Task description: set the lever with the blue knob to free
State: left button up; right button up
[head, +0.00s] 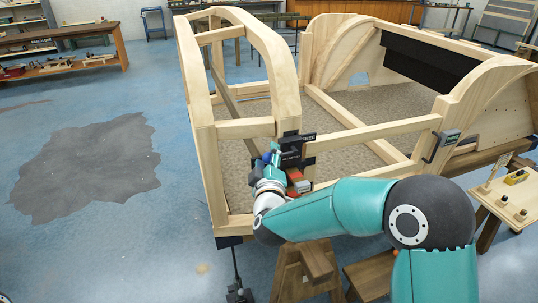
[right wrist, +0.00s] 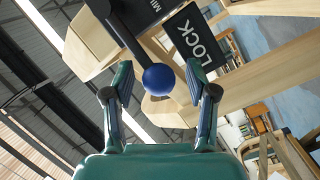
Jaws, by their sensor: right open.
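The blue knob (right wrist: 158,80) is a round ball on the end of a black lever (right wrist: 118,22) in the right wrist view. It sits between the two open fingers of my right gripper (right wrist: 158,90), and I see no clear contact. A black plate marked LOCK (right wrist: 187,36) is just right of the lever. Part of another label, reading "MI", shows at the top edge; no label reading free is legible. In the head view my right gripper (head: 270,160) is at the black lever mount (head: 293,150) on the wooden post. My left gripper is not in view.
The wooden bodyframe (head: 284,90) rises around the mount, with beams close on both sides. A wooden side table (head: 505,200) with small parts stands at the right. The floor at left is clear.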

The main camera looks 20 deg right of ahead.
jog(key=shift+w, duration=0.2)
grip_shut()
